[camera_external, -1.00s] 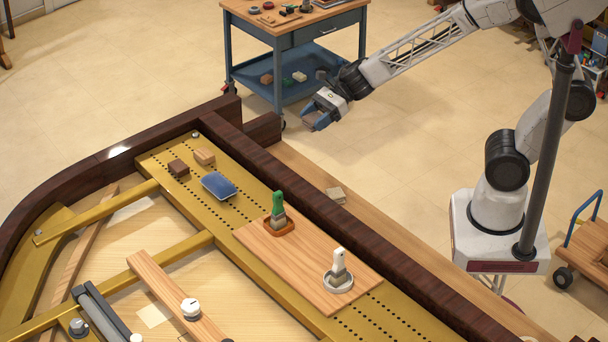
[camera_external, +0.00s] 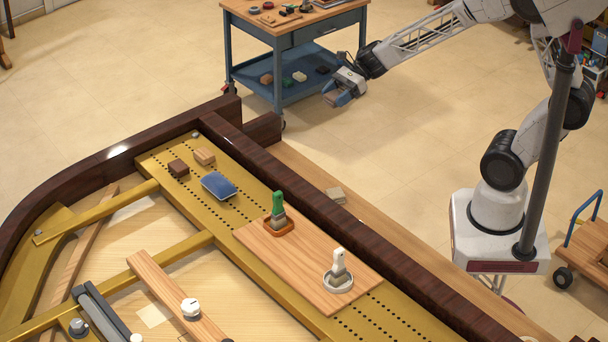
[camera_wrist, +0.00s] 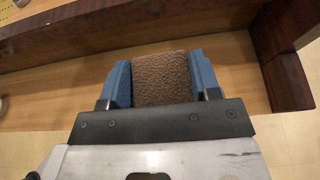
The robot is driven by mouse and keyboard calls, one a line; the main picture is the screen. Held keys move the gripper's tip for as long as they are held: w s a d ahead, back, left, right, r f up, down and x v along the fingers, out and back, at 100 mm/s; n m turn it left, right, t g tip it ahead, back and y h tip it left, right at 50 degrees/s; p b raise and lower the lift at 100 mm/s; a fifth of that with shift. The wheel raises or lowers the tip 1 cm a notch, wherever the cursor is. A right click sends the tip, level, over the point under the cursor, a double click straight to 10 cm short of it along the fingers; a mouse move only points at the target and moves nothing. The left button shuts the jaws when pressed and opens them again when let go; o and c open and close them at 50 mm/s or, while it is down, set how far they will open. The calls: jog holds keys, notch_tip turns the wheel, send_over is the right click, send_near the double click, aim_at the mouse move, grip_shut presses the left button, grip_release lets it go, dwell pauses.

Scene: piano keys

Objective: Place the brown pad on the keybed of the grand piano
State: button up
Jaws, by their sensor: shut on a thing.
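The keybed (camera_external: 400,222) is the light wooden ledge along the outer side of the dark piano rail. It also crosses the wrist view (camera_wrist: 50,98) beyond the pad, with the pad apart from it as far as I can tell.
The trolley (camera_external: 285,60) stands behind.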

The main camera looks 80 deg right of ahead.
jog(key=s+d, duration=0.3)
jog(key=d, duration=0.1)
notch_tip(320, 180, down, 28)
jog(key=shift+w, duration=0.15)
jog(key=shift+w, duration=0.1)
dwell(0.5)
send_over(296, 171)
jog(key=shift+f, duration=0.7)
dwell(0.4)
jog(key=shift+f, duration=1.75)
jog(key=shift+f, duration=0.15)
